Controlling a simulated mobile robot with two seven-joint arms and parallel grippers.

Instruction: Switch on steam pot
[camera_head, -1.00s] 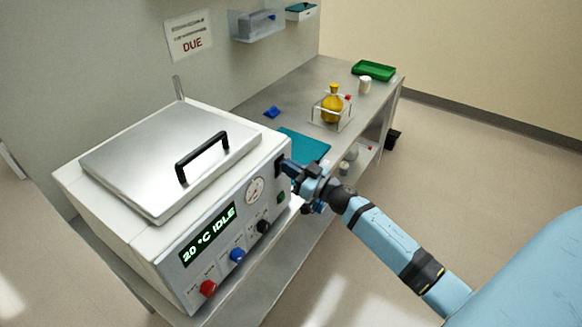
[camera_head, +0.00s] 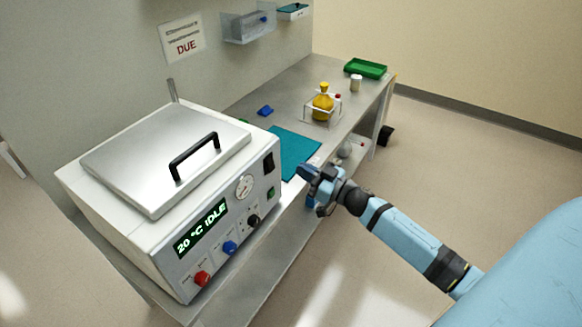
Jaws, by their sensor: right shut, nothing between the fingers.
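The steam pot (camera_head: 150,235) is a white box at the left, with a flat metal lid (camera_head: 165,160) and a black lid handle (camera_head: 194,157). Its front display (camera_head: 201,229) is lit green and reads "20 °C IDLE". A dark switch (camera_head: 268,162) sits at the upper right of the front panel, above a small green button (camera_head: 271,193). My right gripper (camera_head: 308,172) is shut and empty, apart from the panel and to the right of the switch. My left gripper is out of view.
A round gauge (camera_head: 244,187) and black, blue and red knobs (camera_head: 202,279) are on the panel. A teal mat (camera_head: 293,150), a yellow flask (camera_head: 323,102) in a clear stand and a green tray (camera_head: 365,68) lie further back on the bench. The floor at right is clear.

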